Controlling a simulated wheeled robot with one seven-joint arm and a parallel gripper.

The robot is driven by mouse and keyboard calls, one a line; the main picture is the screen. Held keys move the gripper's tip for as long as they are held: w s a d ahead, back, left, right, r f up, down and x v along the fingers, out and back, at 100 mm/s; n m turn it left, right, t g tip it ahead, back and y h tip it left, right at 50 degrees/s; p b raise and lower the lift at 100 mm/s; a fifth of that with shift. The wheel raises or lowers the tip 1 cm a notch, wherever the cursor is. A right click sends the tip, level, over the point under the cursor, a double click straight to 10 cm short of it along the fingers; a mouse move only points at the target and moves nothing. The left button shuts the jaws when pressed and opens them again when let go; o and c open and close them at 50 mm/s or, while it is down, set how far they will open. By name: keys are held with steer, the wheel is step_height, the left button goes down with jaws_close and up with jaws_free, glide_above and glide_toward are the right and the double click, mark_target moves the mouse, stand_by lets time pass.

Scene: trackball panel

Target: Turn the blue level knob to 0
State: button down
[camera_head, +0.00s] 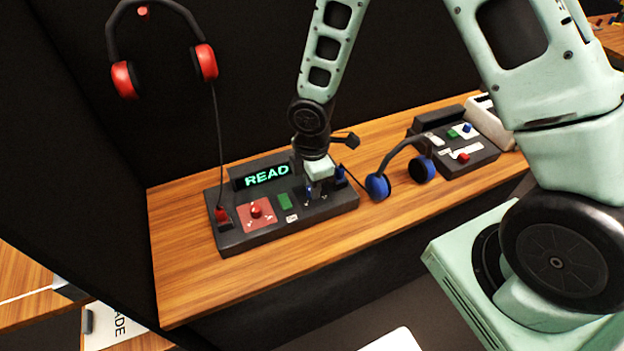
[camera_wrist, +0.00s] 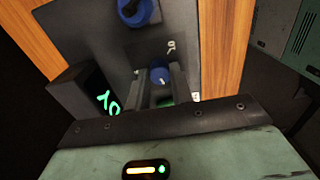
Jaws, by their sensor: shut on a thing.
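The blue level knob (camera_wrist: 160,76) sits on the dark control panel (camera_wrist: 172,20) between the fingers of my gripper (camera_wrist: 162,88) in the wrist view. The fingers are shut on its sides. A small pale mark shows on the knob, but I cannot read its setting. A white character, like a 9 or a 6, is printed on the panel just beyond the knob. In the head view my gripper (camera_head: 317,188) points down at the right part of the panel (camera_head: 238,238) and mostly hides the knob. The scale's 0 is not readable.
The panel's display (camera_head: 266,176) reads "READ" in green. A red trackball (camera_head: 256,209) and green button (camera_head: 285,201) lie left of my gripper. A blue plug (camera_head: 340,173) is close on its right. Blue headphones (camera_head: 378,186) and a second panel (camera_head: 478,159) stand further right.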

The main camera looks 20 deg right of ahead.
steer(key=n+p, duration=0.1)
steer(key=n, duration=0.3)
steer(key=shift+r+n+p, duration=0.1)
steer(key=shift+n+p, duration=0.2)
steer(key=shift+n, duration=0.1)
stand_by(0.4)
steer(key=c, duration=1.2)
jaws_free()
step_height(320, 180, up, 17)
steer(key=p, duration=0.2)
steer(key=shift+r, duration=0.15)
steer(key=shift+a, duration=0.1)
steer(key=s+a+r+m, duration=0.3)
steer(key=s+m, duration=0.4)
steer(key=s, duration=0.3)
steer(key=s+a+r+m, duration=0.3)
steer(key=s+r+m, duration=0.2)
steer(key=s+m, duration=0.3)
steer(key=shift+s+y, duration=0.3)
steer(key=shift+s, duration=0.85)
